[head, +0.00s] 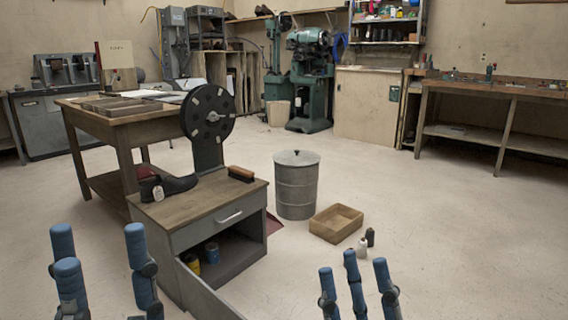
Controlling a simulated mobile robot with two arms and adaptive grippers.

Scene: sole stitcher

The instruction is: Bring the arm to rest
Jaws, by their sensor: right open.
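My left gripper (100,258) is at the lower left of the head view, with its blue fingers pointing up and spread apart; it is open and nothing shows between them. My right gripper (354,272) is at the bottom, right of the middle, with its blue fingers apart and empty. Both grippers are in front of a small grey cabinet (215,205) with a wooden top and touch nothing that I can see. The arms behind the fingers are mostly out of the picture.
On the cabinet are a dark shoe (170,187), a brush (241,174) and a black reel (208,114). Its lower door (205,292) hangs open. A metal bin (296,187), a wooden box (336,223) and two small bottles (362,246) stand on the floor. The floor at right is clear.

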